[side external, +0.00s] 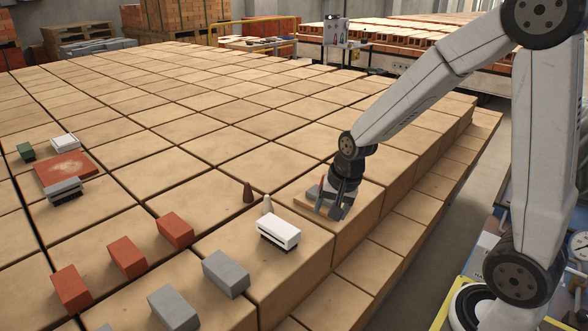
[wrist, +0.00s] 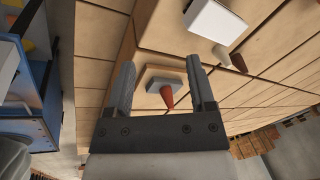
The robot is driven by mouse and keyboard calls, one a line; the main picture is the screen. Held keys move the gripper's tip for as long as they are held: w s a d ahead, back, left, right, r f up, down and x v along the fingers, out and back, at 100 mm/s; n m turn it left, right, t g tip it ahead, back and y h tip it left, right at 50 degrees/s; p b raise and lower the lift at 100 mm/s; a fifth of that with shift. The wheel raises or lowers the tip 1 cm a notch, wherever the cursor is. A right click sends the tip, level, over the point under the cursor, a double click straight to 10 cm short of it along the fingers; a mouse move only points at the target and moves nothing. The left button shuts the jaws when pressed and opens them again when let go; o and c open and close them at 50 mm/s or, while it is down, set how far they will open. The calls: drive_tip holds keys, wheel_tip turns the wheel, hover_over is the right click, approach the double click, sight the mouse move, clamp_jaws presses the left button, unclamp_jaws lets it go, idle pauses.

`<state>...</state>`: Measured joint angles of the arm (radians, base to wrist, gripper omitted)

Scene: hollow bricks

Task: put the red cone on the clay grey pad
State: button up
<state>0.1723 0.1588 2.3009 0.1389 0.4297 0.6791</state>
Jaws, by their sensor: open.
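The red cone (wrist: 168,98) stands on a grey pad (wrist: 157,86) in the wrist view, and appears upright. In the side view, the cone (side external: 321,184) shows as a small red bit beside my fingers. The pad (side external: 313,192) is largely hidden there by my gripper. It lies on a light tan board (side external: 302,203) near the edge of the stacked bricks. My gripper (side external: 336,201) is low over the board. In the wrist view my gripper (wrist: 160,65) is open, with a finger on either side of the cone and visible gaps between.
A brown cone (side external: 248,192), a white cone (side external: 267,204) and a white block (side external: 278,231) stand to the left. Red bricks (side external: 127,257) and grey bricks (side external: 226,273) lie nearer. A red mat (side external: 66,166) is far left. The stack drops in steps at right.

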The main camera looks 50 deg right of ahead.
drive_tip(key=s+a+f+n, duration=0.1)
drive_tip(key=s+a+n, duration=0.4)
drive_tip(key=n, duration=0.6)
drive_tip(key=shift+s+f, duration=0.3)
drive_tip(key=shift+s, duration=1.05)
drive_tip(key=shift+a, duration=0.1)
